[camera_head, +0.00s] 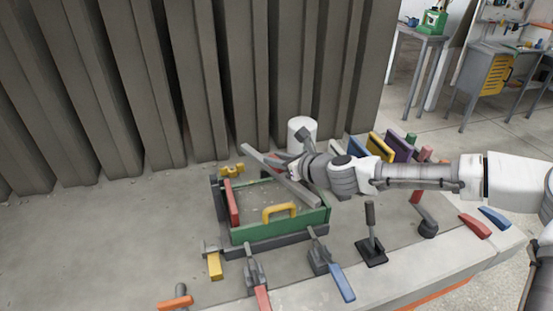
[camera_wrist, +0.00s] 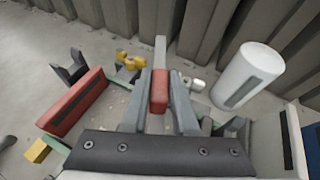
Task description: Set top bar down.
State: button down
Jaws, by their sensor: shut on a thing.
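The top bar is a long grey bar (camera_head: 303,190) with a red grip block (camera_wrist: 160,90). My gripper (camera_head: 292,170), seen in the wrist view (camera_wrist: 160,92), is shut on the red block, one finger on each side. In the head view the bar slants across the right part of the mould, whose green front wall (camera_head: 275,229) carries a yellow handle (camera_head: 279,209). A red side bar (camera_head: 232,203) stands on the mould's left side and also shows in the wrist view (camera_wrist: 72,103). I cannot tell whether the bar touches the mould; its near end is partly hidden in the wrist view.
A white cylinder (camera_head: 301,134) stands behind the mould, close to my gripper. Yellow brackets (camera_head: 232,170) sit at the back left. Clamps with red (camera_head: 262,297) and blue (camera_head: 342,283) handles line the front. Coloured panels (camera_head: 397,149) stand at right. The bench at left is clear.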

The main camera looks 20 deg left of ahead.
jog(key=shift+f+b, duration=0.4)
jog(key=shift+f, duration=0.15)
jog(key=c, duration=0.7)
grip_release()
jog(key=shift+r, duration=0.1)
jog(key=shift+r+p, duration=0.3)
jog(key=shift+p, duration=0.05)
jog(key=p+v, duration=0.1)
jog(key=v, duration=1.1)
jog(key=shift+s+r, duration=0.1)
jog(key=shift+r, duration=0.1)
jog(key=shift+f, duration=0.1)
